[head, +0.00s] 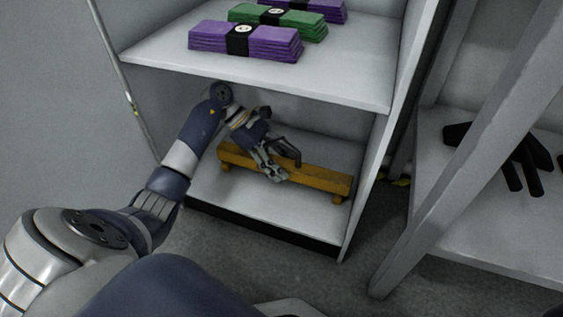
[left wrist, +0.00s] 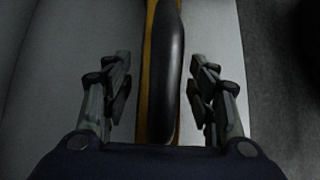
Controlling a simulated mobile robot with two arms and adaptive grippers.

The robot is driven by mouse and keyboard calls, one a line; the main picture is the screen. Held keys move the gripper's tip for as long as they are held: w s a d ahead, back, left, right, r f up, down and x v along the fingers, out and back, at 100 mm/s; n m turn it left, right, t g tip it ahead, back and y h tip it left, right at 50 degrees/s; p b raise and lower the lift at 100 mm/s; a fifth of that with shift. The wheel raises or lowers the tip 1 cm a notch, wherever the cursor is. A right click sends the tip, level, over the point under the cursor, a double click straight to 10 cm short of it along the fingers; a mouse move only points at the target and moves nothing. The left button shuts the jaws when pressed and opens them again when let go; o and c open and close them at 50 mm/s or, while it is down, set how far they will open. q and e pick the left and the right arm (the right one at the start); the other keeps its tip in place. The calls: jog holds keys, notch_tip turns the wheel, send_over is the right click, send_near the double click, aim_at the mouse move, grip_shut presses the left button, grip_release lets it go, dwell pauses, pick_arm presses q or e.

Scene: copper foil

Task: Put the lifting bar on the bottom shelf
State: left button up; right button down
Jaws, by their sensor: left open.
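The lifting bar (head: 325,179) is a long yellow-orange bar with a dark handle. It lies across the bottom shelf (head: 230,204) of the white shelf unit in the head view. My left gripper (head: 275,177) is at the bar's middle and hides part of it. In the left wrist view the dark handle (left wrist: 165,75) runs between the two open fingers of my left gripper (left wrist: 164,95), with a gap on each side. The yellow of the bar shows beside the handle. My right gripper is in neither view.
The upper shelf (head: 160,48) above my left arm holds folded purple cloths (head: 270,42) and green cloths (head: 300,24). The unit's right side panel (head: 385,140) stands close to the bar's right end. Another rack (head: 450,210) at the right holds black objects (head: 515,160).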

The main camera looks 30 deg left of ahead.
aim_at(266, 146)
pick_arm(q)
jog(key=p+v, duration=0.4)
jog(key=v, duration=0.2)
jog(key=shift+r, duration=0.25)
jog(key=shift+s+a+r+p, duration=0.15)
jog(key=shift+a+r+p, duration=0.2)
jog(key=shift+a, duration=0.2)
